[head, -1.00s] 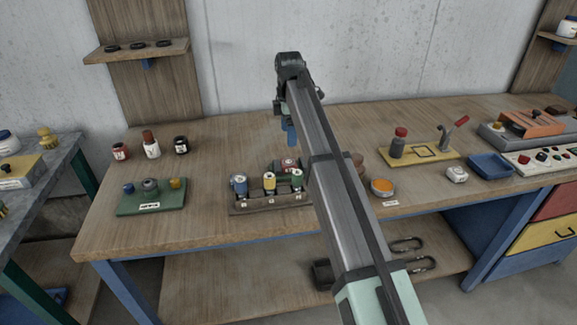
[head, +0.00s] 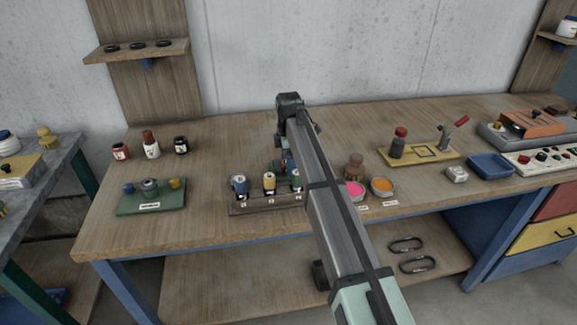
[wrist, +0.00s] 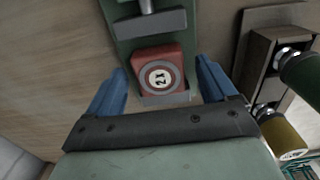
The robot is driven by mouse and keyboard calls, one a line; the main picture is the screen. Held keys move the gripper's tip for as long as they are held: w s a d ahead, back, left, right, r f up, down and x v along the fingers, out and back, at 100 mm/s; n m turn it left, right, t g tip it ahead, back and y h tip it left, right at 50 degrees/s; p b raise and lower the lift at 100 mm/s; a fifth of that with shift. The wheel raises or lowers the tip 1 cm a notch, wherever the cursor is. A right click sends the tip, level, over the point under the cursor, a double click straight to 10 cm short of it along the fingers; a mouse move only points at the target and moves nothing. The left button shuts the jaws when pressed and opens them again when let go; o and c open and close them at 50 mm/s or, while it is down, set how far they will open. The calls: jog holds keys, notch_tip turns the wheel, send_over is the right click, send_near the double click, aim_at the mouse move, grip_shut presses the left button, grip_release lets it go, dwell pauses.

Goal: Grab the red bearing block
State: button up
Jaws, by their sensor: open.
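My gripper (wrist: 162,72) is open, with one blue finger on each side of the block. A gap shows between the block and each finger, so it is not clamped. In the head view, my gripper (head: 286,162) is lowered behind the wooden spool rack (head: 240,208), and the arm and gripper mostly hide the block there.
The bench behind the bottles is clear.

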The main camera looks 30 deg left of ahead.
jog(key=shift+f, duration=0.25)
jog(key=c, duration=1.3)
